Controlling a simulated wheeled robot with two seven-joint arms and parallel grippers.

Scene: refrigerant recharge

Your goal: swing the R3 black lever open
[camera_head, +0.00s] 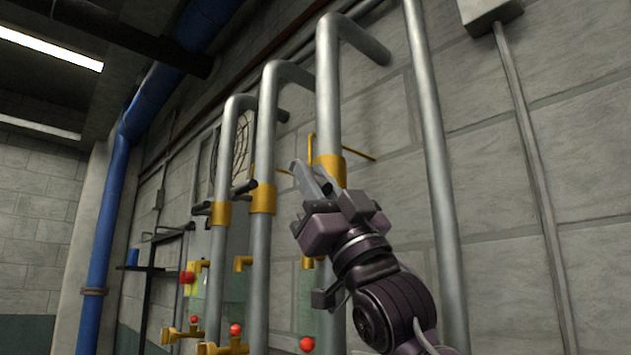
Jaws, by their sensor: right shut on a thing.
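Three grey vertical pipes stand by the wall, each with a yellow valve collar. My right gripper (307,178) reaches up from the bottom right to the yellow collar (331,168) of the nearest, rightmost pipe (328,95). Its fingers are shut at the left side of that collar, where the black lever is mostly hidden by them. I cannot read an R3 label. The middle pipe's collar (263,199) has a black lever (243,187) pointing left. The far pipe's collar (221,213) has a similar black lever (201,208). My left gripper is not in view.
Lower down are yellow fittings with red knobs (307,344) and (236,329). A thin yellow rod (358,153) sticks out behind the nearest collar. Another grey pipe (436,170) runs close to the right of my arm. A blue pipe (108,210) stands at the far left.

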